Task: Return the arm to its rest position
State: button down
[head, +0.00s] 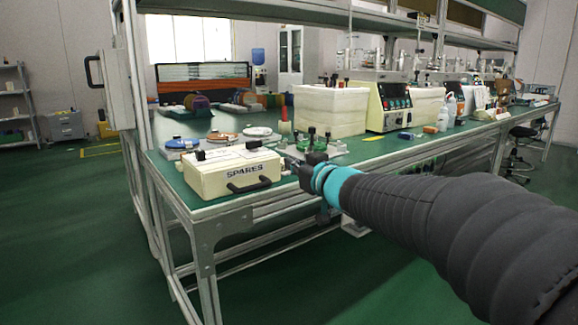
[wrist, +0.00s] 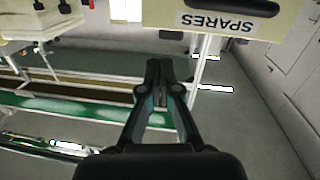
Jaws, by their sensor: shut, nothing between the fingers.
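My arm, in a dark ribbed sleeve with a teal band near its end, reaches in from the lower right in the head view. My gripper (head: 293,163) is at the front edge of the workbench, just right of the cream SPARES box (head: 232,172); its fingertips are small and partly lost against the bench there. In the wrist view my gripper (wrist: 160,66) has its fingers together and nothing between them. The SPARES box also shows upside down at the top of the wrist view (wrist: 170,13), apart from the fingertips.
The green-topped workbench (head: 185,190) has a metal frame. Round discs (head: 182,144) lie behind the box. A metal plate with dark knobs (head: 325,150) lies near my gripper. A white bin (head: 330,110) and a control unit (head: 389,103) stand behind. The green floor (head: 80,250) at left is clear.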

jog(key=s+d+f+m+g+h, duration=0.2)
jog(key=s+d+f+h, duration=0.25)
jog(key=d+f, duration=0.25)
jog(key=s+d+f+m+g+h, duration=0.2)
jog(key=s+d+f+h, duration=0.1)
jog(key=d+f+h, duration=0.3)
jog(key=s+d+f+m+g+y+p, duration=0.1)
jog(key=s+f+g, duration=0.1)
jog(key=s, duration=1.2)
jog(key=s+d+f+m+g+y+p, duration=0.1)
jog(key=s+f+m+g+p, duration=0.1)
jog(key=s, duration=1.1)
jog(key=shift+s+g, duration=0.4)
jog(key=shift+g, duration=0.3)
